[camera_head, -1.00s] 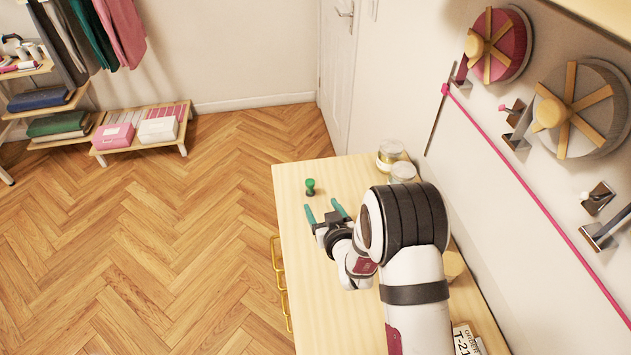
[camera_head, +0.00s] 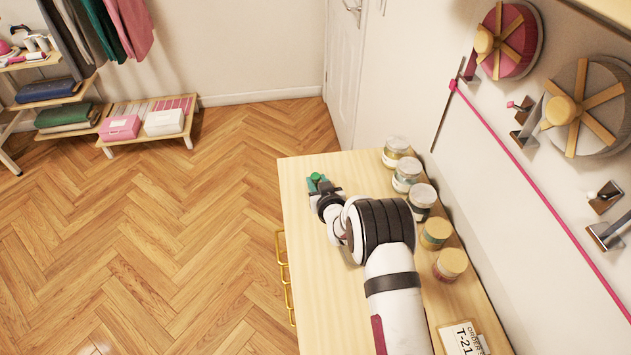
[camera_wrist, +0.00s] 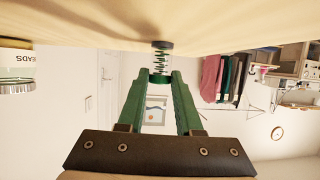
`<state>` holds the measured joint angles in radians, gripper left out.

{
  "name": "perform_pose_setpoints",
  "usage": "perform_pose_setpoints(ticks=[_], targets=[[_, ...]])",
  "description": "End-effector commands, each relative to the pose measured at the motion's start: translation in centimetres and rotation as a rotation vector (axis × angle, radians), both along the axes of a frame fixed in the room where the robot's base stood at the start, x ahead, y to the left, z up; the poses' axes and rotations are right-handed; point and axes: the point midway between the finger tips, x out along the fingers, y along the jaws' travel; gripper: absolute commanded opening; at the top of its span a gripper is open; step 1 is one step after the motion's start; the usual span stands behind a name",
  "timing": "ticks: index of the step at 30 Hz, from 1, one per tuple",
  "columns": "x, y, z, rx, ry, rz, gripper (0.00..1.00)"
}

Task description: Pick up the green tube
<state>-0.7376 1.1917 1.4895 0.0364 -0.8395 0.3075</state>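The green tube (camera_wrist: 161,62) is a small clear cylinder with green coils inside, a dark cap at one end and a green cap at the other. In the wrist view the table is at the top, and the dark-capped end is against or close to it. In the head view the green cap (camera_head: 316,177) shows near the table's far left corner. My gripper (camera_wrist: 161,80) has green fingers drawn in on both sides of the green cap, seemingly touching it. Whether the tube is off the table cannot be told.
The wooden table (camera_head: 315,250) is mostly clear on its left. Several jars stand in a row along its wall side, such as this one (camera_head: 396,150). An order card (camera_head: 461,338) lies near the front. Wall-mounted spools (camera_head: 585,105) hang at right.

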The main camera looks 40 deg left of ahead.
Motion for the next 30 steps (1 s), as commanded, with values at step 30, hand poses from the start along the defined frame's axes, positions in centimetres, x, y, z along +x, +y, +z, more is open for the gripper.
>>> perform_pose_setpoints(ticks=[30], targets=[[0.9, -2.0, 10.1, 0.001, -0.002, -0.006, 0.00]])
